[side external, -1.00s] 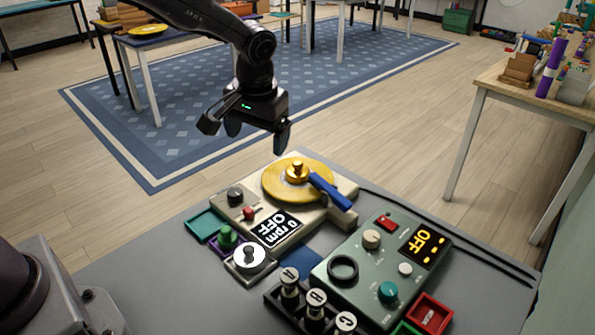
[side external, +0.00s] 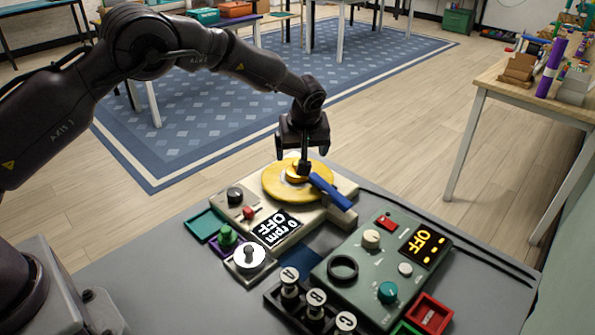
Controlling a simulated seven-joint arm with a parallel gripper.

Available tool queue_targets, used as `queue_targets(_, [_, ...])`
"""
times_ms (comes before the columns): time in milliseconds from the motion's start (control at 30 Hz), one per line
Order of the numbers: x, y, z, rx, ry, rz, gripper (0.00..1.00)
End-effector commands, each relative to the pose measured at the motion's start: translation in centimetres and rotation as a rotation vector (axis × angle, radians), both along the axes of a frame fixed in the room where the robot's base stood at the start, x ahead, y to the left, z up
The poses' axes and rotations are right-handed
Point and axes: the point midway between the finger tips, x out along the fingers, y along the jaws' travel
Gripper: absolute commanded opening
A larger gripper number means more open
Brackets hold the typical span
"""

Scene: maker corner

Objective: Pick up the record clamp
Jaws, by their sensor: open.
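The record clamp (side external: 291,175) is a small gold knob at the middle of the yellow record (side external: 275,190) on the turntable (side external: 342,186). In the side external view it is mostly hidden behind the dark lower part of my gripper. My gripper (side external: 303,151) points down above the record, open, with its fingers to the left and right. It is at or just above the clamp; I cannot tell whether it touches it. The blue tonearm (side external: 330,192) lies at the record's right edge, close to my gripper.
The turntable's display (side external: 275,229) reads 0 rpm OFF. A green control box (side external: 338,252) with knobs stands in front at right. Small coloured trays (side external: 205,224) and a rack of lettered knobs (side external: 316,305) sit nearby. The grey table is clear at the front left.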

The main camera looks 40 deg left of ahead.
Motion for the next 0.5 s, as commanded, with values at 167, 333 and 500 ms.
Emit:
queue_targets(167, [0.3,0.5,-1.3,0.0,0.001,0.0,0.89])
queue_targets(333, [0.7,1.5,-3.2,-0.002,0.003,0.003,0.89])
queue_targets(500, [1.3,2.3,-5.2,0.0,0.001,0.0,0.89])
